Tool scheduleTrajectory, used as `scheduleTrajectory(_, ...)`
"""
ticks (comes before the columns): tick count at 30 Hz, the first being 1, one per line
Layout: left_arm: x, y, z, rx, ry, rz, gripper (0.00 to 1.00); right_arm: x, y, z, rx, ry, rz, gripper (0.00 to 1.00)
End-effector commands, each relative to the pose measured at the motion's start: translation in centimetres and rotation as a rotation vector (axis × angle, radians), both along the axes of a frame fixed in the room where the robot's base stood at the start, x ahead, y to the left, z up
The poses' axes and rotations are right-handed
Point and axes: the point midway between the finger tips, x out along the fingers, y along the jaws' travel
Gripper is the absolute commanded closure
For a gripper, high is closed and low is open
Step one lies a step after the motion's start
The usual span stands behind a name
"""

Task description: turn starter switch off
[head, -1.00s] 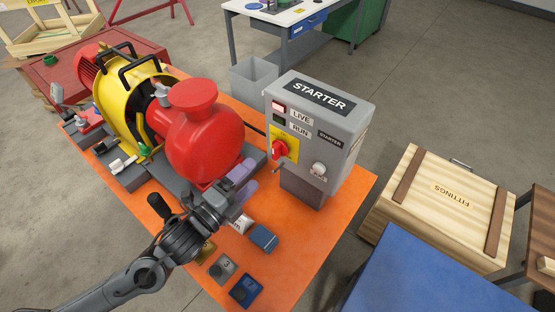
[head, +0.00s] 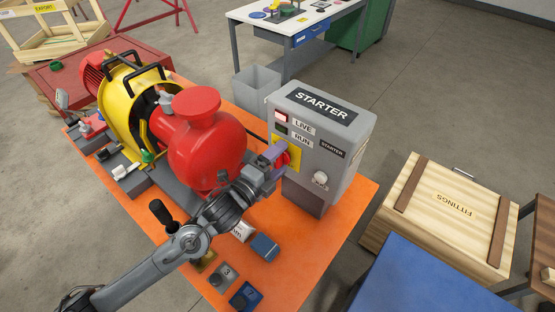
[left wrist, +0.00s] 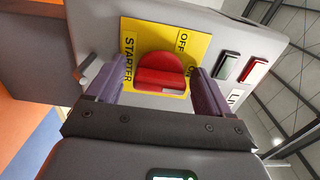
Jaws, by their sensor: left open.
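The grey starter box (head: 337,140) stands at the right end of the orange skid. Its red rotary starter switch (left wrist: 162,72) sits on a yellow plate (left wrist: 193,42) marked OFF, ON and STARTER. In the head view the switch (head: 283,160) is partly covered by my left gripper (head: 275,155). My left gripper (left wrist: 153,76) is open, its two purple fingers on either side of the red knob. I cannot tell whether they touch it or which mark the knob points to. My right gripper is not in view.
The red pump (head: 205,140) stands close left of my arm. Small blocks (head: 264,247) lie on the orange skid top (head: 320,250).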

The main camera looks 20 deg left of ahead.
Motion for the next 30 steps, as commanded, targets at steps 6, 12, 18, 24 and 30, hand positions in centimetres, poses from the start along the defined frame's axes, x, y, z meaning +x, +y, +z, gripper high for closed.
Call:
scheduleTrajectory(6, 0.0, 0.0, 0.0, 0.0, 0.0, 0.0, 0.19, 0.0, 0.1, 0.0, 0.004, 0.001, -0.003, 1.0)
scheduleTrajectory(12, 0.0, 0.0, 0.0, 0.0, 0.0, 0.0, 0.47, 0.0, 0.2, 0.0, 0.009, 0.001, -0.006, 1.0)
scheduleTrajectory(18, 0.0, 0.0, 0.0, 0.0, 0.0, 0.0, 0.75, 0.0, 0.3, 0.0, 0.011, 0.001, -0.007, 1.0)
scheduleTrajectory(24, 0.0, 0.0, 0.1, -0.013, 0.004, 0.0, 0.75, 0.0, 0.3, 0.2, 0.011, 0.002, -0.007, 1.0)
scheduleTrajectory(30, 0.0, 0.0, 0.2, -0.079, 0.029, 0.001, 0.75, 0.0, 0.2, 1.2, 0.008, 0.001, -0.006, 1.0)
